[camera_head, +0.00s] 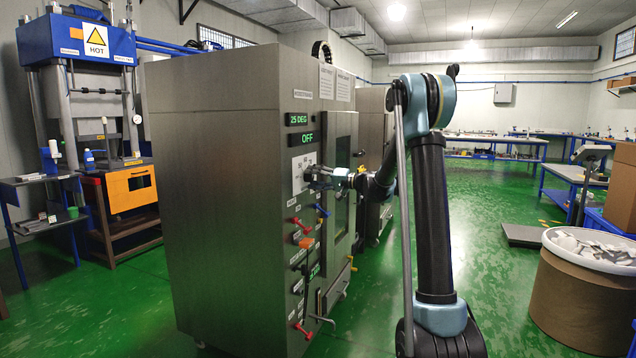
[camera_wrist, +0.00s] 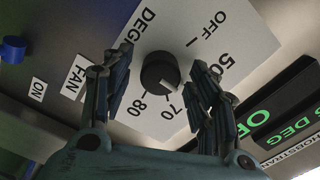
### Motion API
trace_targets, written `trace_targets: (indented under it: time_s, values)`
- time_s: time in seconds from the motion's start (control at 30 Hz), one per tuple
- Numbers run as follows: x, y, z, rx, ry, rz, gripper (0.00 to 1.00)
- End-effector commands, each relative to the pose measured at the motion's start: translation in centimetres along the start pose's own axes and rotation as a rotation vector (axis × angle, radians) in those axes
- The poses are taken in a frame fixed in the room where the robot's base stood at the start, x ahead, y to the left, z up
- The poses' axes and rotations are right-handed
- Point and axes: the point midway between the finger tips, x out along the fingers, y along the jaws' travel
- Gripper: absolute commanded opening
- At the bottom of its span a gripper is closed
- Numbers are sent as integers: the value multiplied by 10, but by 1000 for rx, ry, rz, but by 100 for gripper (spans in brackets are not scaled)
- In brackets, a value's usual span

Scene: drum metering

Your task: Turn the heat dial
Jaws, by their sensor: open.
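The heat dial (camera_wrist: 160,72) is a round black knob on a white scale plate (camera_wrist: 190,42) marked OFF, 50, 70, 80 and DEG. In the head view the plate (camera_head: 300,163) is on the steel cabinet's front, and the dial itself is hidden by my gripper (camera_head: 318,174). In the wrist view my gripper (camera_wrist: 163,65) is open, one finger on each side of the dial. Gaps show between the knob and both fingers.
A FAN label (camera_wrist: 78,77), an ON label (camera_wrist: 38,89) and a blue knob (camera_wrist: 12,48) are close to the dial. Red levers (camera_head: 296,221) and an orange knob (camera_head: 306,243) are below it. The windowed door (camera_head: 342,190) is to the right.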

Motion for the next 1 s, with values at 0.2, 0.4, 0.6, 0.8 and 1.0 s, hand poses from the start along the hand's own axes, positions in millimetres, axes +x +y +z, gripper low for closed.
trace_targets:
  time_s: [0.2,0.4,0.6,0.8,1.0]
  values:
    - [-16,0,-1,0,3,1,54]
    - [-52,0,0,0,4,2,54]
    - [-89,1,1,1,3,2,54]
    - [-113,0,2,1,1,1,54]
    - [-121,0,3,1,-1,0,54]
